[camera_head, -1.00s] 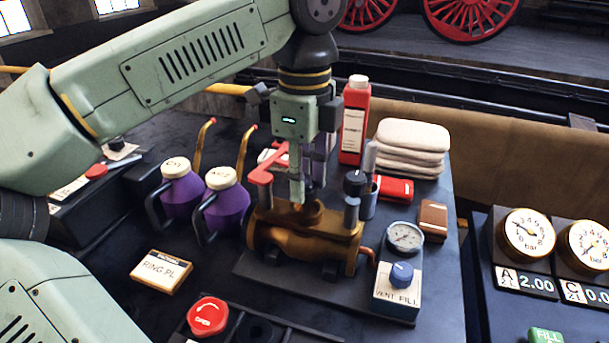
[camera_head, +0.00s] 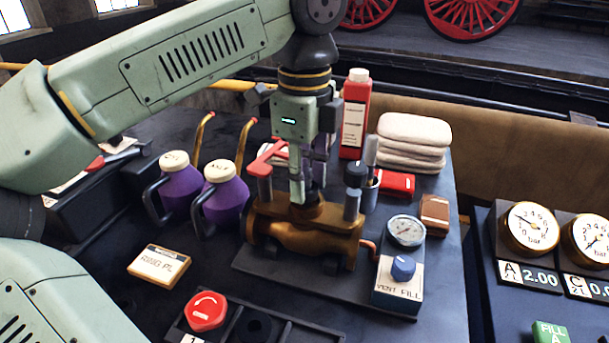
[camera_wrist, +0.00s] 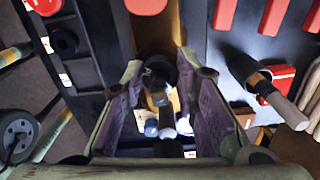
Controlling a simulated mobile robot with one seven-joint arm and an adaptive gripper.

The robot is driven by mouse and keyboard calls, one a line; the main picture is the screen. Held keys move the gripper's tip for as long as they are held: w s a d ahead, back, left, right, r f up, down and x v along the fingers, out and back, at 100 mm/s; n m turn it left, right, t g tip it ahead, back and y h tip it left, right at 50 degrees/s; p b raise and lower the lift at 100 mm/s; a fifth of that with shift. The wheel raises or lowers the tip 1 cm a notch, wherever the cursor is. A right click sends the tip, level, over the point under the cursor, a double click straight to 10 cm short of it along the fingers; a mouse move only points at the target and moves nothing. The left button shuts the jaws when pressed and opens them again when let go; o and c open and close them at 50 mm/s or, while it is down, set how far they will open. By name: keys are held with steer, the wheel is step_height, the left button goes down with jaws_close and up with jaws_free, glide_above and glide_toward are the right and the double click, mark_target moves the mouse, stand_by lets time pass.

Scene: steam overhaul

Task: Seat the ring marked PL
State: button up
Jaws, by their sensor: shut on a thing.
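The brass valve body (camera_head: 302,237) stands on a dark plate in the head view, with a round raised opening on its top. My gripper (camera_head: 308,198) points straight down over this opening, with its fingertips at or just above the rim. It is shut on a small dark round piece, probably the ring, which shows between the purple-lined fingers in the wrist view (camera_wrist: 160,76). Its marking cannot be read, and the fingers partly hide how it sits against the opening. A box labelled RING PL (camera_head: 159,267) lies on the bench left of the valve body.
Purple jugs (camera_head: 222,205) stand left of the valve body. A gauge (camera_head: 405,231) and the VENT FILL box (camera_head: 398,283) are at right.

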steer(key=shift+f+b, duration=0.35)
steer(key=shift+f, duration=0.25)
steer(key=o, duration=1)
steer(key=shift+c, duration=0.2)
steer(key=shift+o, duration=0.5)
steer(key=shift+o, duration=1.1)
steer(key=shift+r+p, duration=3.9)
steer(key=shift+r, duration=2.4)
